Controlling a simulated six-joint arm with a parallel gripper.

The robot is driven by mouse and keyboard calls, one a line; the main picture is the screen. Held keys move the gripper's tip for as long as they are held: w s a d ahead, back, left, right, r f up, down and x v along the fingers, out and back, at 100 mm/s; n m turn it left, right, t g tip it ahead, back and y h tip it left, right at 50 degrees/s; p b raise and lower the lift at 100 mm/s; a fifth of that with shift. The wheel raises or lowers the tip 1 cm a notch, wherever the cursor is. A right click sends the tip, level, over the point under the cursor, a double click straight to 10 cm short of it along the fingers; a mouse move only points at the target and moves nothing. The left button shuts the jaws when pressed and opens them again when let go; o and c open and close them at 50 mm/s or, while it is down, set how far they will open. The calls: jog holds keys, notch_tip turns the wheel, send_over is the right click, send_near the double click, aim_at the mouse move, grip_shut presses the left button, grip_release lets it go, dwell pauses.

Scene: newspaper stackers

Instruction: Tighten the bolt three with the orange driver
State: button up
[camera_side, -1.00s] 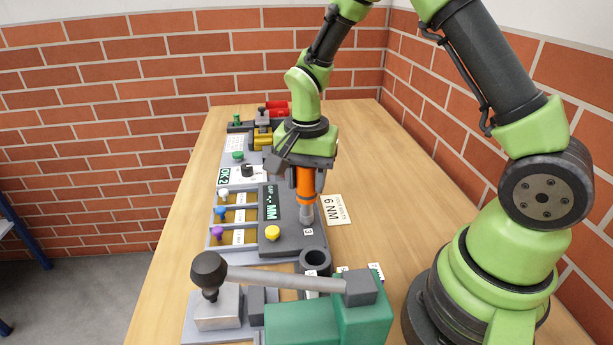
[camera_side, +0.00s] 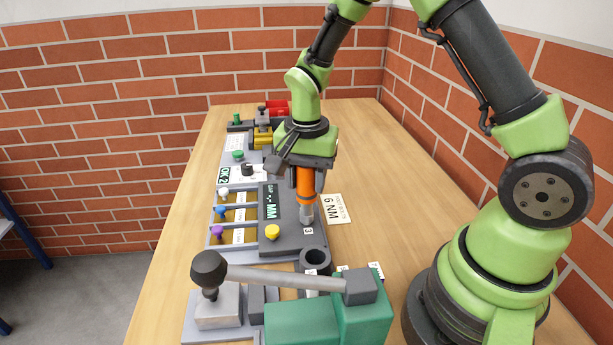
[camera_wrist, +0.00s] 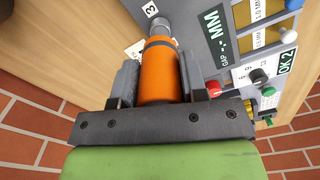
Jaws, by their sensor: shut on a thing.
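My gripper (camera_side: 304,165) is shut on the orange driver (camera_side: 306,182), which it holds upright with the tip pointing down. In the wrist view the orange driver (camera_wrist: 158,72) sits between the two dark fingers of my gripper (camera_wrist: 158,82). The driver's grey socket end (camera_side: 307,214) is down at the dark panel (camera_side: 283,245), just behind the label "3" (camera_side: 308,231). The label also shows in the wrist view (camera_wrist: 150,9). The bolt three itself is hidden under the driver, and I cannot tell how far the socket sits on it.
A green block (camera_side: 300,325) with a long grey lever (camera_side: 285,279) ending in a dark knob (camera_side: 208,269) stands in front. A dark round holder (camera_side: 314,262) is beside it. A "6 NM" card (camera_side: 333,208) lies right of the panel.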

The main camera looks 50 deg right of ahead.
dwell(0.3)
jog(key=shift+r, duration=2.5)
